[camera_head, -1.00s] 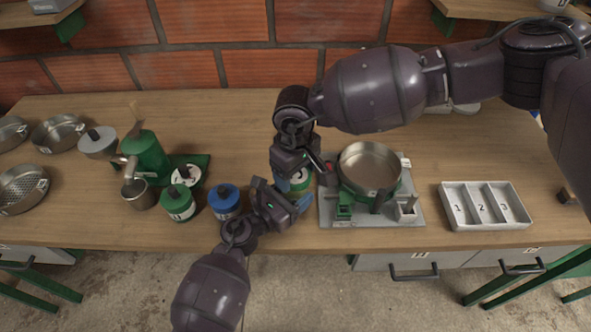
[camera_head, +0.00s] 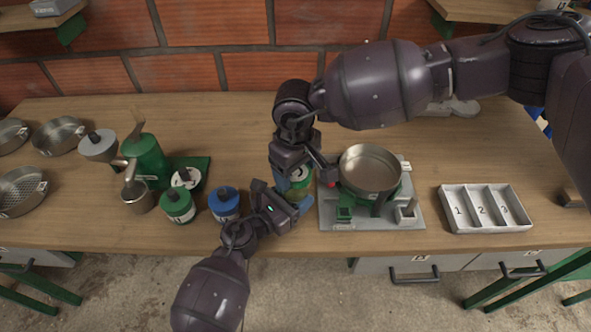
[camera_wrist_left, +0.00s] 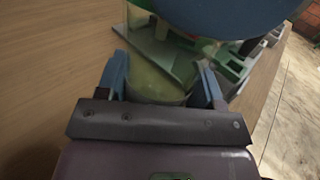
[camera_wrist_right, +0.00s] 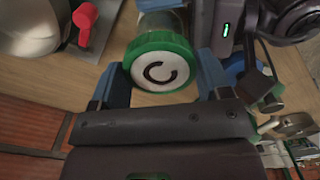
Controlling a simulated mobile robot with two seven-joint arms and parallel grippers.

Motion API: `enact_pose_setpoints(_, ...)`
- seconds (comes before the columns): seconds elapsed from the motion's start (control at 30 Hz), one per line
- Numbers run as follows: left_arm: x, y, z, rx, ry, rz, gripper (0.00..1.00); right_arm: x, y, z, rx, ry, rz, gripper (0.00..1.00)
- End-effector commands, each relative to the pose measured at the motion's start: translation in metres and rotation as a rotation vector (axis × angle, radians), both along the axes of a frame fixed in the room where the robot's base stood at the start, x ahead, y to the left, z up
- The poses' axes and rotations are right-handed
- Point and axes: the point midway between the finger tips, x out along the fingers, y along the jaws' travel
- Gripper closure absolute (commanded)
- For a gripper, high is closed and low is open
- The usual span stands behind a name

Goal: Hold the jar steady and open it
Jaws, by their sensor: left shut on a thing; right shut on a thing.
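The jar is clear with a green lid (camera_head: 300,178) that has a white top and a black curved mark. It stands on the bench left of the grey fixture. My left gripper (camera_head: 283,198) reaches in from the front and is shut on the jar's body (camera_wrist_left: 157,82), which shows pale yellowish contents in the left wrist view. My right gripper (camera_head: 304,181) comes from above and behind and is shut on the lid, which sits between its fingers in the right wrist view (camera_wrist_right: 160,62). A large blue rounded shape hides the jar's top in the left wrist view.
A metal pan (camera_head: 370,168) sits on the grey fixture (camera_head: 335,215) close right of the jar. A blue-lidded jar (camera_head: 224,200) and a green-lidded jar (camera_head: 178,204) stand close left. A white numbered tray (camera_head: 484,208) lies farther right.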

Motion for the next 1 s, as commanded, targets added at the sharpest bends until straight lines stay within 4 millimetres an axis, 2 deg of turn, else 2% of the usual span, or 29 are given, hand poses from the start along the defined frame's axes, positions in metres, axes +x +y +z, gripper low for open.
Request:
enact_pose_setpoints(0.57, 0.0, 0.0, -0.001, 0.001, 0.001, 0.001, 1.0, 0.0, 0.0, 0.007, 0.0, 0.0, 0.0, 0.58)
enact_pose_setpoints(0.9, 0.0, 0.0, -0.001, 0.001, 0.001, 0.0, 1.0, 0.0, 0.0, 0.04, 0.0, 0.0, 0.0, 0.58)
enact_pose_setpoints(1.0, 0.0, 0.0, -0.001, 0.001, 0.001, 0.0, 1.0, 0.0, 0.0, 0.045, -0.001, 0.001, 0.0, 0.58)
